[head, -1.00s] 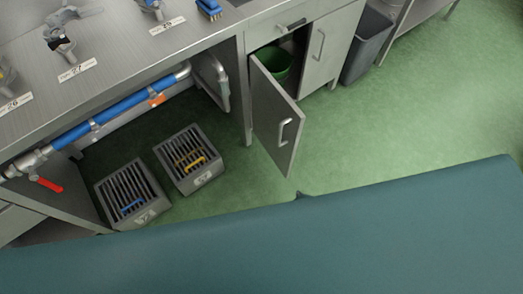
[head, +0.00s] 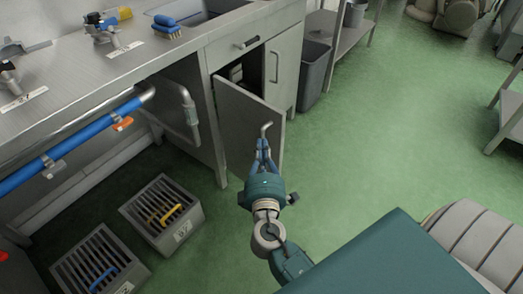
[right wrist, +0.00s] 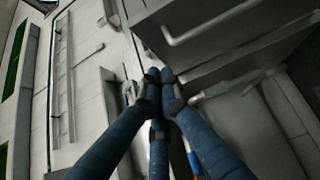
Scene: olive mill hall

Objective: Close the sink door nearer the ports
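The sink door nearer the ports (head: 240,122) is the left one of the pair under the sink (head: 203,12). It stands open, swung out from the cabinet, with a dark gap behind it. Its bent handle (head: 265,130) is near its free edge. My right gripper (head: 263,144) is in front of the door at that handle, with its fingers drawn together. In the right wrist view the blue fingers meet at their tips (right wrist: 162,78), beside pale metal parts; I cannot tell whether they touch the handle. The other sink door (head: 275,72) is closed. My left gripper is not in view.
A grey bin (head: 314,78) stands right of the cabinet. Two slotted crates, the nearer (head: 72,268) and the farther (head: 190,229), sit on the floor at left under the blue pipe (head: 72,143). The green floor (head: 385,140) right of the door is clear.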

